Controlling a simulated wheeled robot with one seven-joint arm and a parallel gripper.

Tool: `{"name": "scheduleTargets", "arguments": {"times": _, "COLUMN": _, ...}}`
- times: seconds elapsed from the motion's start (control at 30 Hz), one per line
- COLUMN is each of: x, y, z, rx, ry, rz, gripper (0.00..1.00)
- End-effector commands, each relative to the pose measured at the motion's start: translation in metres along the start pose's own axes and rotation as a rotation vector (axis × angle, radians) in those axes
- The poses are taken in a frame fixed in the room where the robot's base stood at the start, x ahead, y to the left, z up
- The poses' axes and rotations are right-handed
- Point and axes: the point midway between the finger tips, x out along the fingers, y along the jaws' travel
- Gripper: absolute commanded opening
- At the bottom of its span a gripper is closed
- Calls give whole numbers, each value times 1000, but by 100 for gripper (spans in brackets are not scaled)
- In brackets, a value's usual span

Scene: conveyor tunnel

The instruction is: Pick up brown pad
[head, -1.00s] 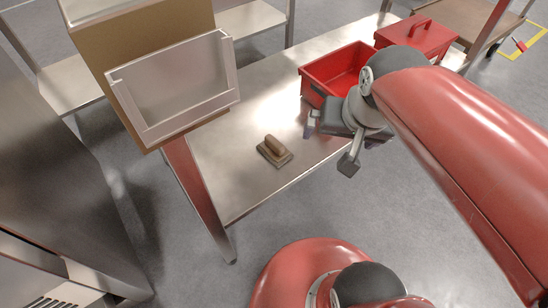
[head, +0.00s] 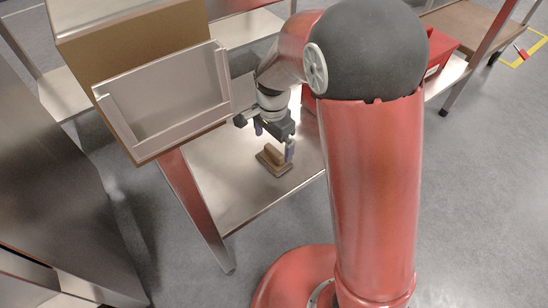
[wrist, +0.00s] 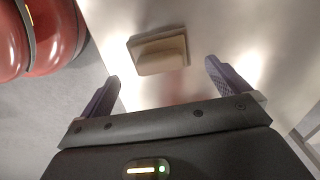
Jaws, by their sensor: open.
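The brown pad (head: 274,160), a flat block with a raised handle on top, lies on the metal table (head: 226,189) near its front edge. In the wrist view the pad (wrist: 158,50) lies beyond the fingertips, roughly centred between them. My gripper (head: 274,142) is open and empty, pointing down just above and behind the pad in the head view. It also shows in the wrist view (wrist: 160,72) with its two purple-grey fingers spread apart. The fingers do not touch the pad as far as I can see.
A metal holder on a brown board (head: 165,95) stands left of my gripper. A red box (head: 441,50) is partly hidden behind my arm. The table's front edge is close to the pad. Bare table lies left of the pad.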

Motion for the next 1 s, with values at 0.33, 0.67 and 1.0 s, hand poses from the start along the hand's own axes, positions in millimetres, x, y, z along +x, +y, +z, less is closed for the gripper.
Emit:
{"name": "scheduleTargets", "arguments": {"times": 0.33, "x": 41, "y": 1, "z": -2, "rx": -1, "ry": 0, "rz": 2, "gripper": 100}}
{"name": "scheduleTargets", "arguments": {"times": 0.67, "x": 65, "y": 1, "z": -3, "rx": -2, "ry": 0, "rz": -1, "gripper": 100}}
{"name": "scheduleTargets", "arguments": {"times": 1.0, "x": 64, "y": 1, "z": -2, "rx": -2, "ry": 0, "rz": -1, "gripper": 68}}
